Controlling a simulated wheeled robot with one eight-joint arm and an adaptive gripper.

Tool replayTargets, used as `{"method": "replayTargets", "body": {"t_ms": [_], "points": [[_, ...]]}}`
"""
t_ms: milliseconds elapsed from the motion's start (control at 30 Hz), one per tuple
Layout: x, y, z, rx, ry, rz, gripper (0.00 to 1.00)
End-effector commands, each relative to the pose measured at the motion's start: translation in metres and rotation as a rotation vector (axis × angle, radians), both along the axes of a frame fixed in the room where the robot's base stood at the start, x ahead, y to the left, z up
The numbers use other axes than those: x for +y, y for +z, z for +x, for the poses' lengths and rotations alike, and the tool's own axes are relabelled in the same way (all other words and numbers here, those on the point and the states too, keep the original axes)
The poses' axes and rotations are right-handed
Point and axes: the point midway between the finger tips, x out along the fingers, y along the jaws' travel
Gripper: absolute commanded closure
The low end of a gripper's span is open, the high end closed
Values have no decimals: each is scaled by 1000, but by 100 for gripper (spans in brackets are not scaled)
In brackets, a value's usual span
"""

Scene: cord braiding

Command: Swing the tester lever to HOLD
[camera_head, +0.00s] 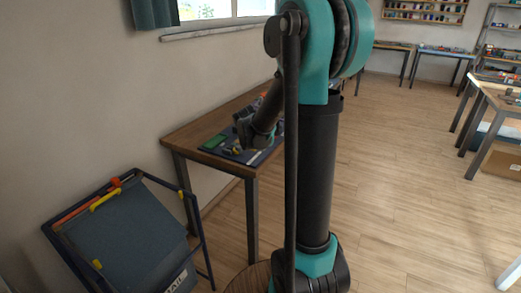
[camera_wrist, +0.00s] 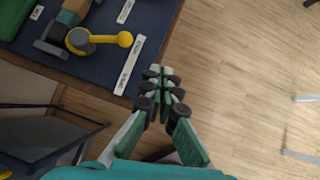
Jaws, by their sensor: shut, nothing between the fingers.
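The tester lever (camera_wrist: 107,39) is yellow with a round knob, and it turns on a grey pivot (camera_wrist: 79,39). In the wrist view it points right, its knob between two white label plates, an upper one (camera_wrist: 125,11) and a lower one (camera_wrist: 129,65). Their lettering is too small to read surely. My gripper (camera_wrist: 160,76) is shut and empty. In that view it is below and right of the knob, apart from it, beyond the mat's edge. In the head view, my arm's dark wrist is over the table and the gripper's fingers cannot be made out.
The tester sits on a dark blue mat (camera_wrist: 85,70) on a wooden table (camera_head: 190,131). A green block (camera_wrist: 17,10) lies at the mat's left. A dark-framed blue-grey stand (camera_head: 130,235) is beside the table.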

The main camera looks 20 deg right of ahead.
Motion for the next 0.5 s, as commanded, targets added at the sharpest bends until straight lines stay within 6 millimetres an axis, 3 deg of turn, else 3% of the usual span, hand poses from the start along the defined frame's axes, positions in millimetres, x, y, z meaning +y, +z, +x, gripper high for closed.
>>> {"method": "replayTargets", "body": {"t_ms": [233,500], "points": [[0,26,-22,0,0,0,100],[1,39,-32,1,-1,0,100]]}}
